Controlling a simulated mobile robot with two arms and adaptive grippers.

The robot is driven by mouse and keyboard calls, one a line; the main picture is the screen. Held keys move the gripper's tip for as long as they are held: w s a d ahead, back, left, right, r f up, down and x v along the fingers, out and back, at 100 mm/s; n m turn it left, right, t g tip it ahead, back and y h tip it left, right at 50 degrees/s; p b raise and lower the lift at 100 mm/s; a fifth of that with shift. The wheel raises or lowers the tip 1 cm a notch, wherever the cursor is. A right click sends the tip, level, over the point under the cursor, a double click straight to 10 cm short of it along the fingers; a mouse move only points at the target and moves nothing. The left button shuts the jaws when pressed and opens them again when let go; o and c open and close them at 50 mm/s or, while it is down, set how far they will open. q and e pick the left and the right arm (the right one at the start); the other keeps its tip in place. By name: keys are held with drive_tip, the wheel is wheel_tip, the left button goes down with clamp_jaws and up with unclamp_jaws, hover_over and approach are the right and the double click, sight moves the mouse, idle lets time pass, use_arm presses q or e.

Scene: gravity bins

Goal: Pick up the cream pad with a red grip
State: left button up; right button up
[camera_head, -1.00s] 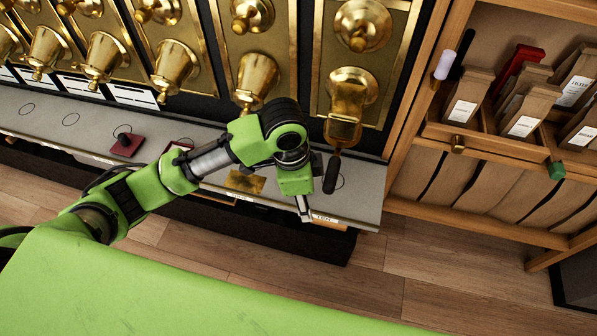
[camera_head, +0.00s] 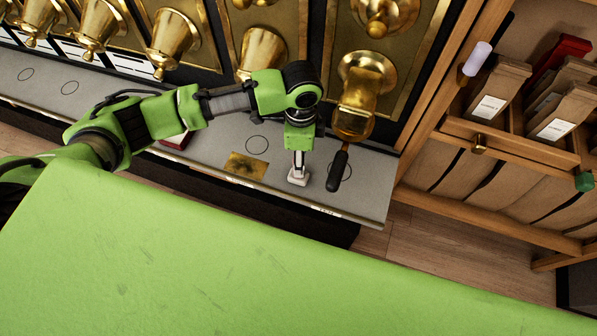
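My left gripper (camera_head: 298,165) points down at the grey counter shelf (camera_head: 225,135), under the brass bins. A small pale, pinkish-cream pad (camera_head: 298,180) shows right at its fingertips, at or just above the shelf. No red grip can be made out on it; the fingers cover its top. The fingers look narrow from here, and I cannot tell whether they are closed on it. My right gripper is not in view.
A brass spout with a black handle (camera_head: 338,168) hangs just right of the gripper. A brass plate (camera_head: 246,166) lies on the shelf to the left. A wooden rack (camera_head: 520,145) with paper bags stands right.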

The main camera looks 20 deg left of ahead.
use_arm(q)
drive_tip(key=shift+s+a+f, duration=0.1)
drive_tip(key=shift+a+f, duration=0.05)
drive_tip(key=shift+f, duration=0.35)
drive_tip(key=shift+s+a+f, duration=0.1)
drive_tip(key=shift+f, duration=0.4)
wheel_tip(320, 180, down, 2)
drive_tip(key=shift+f, duration=0.6)
clamp_jaws()
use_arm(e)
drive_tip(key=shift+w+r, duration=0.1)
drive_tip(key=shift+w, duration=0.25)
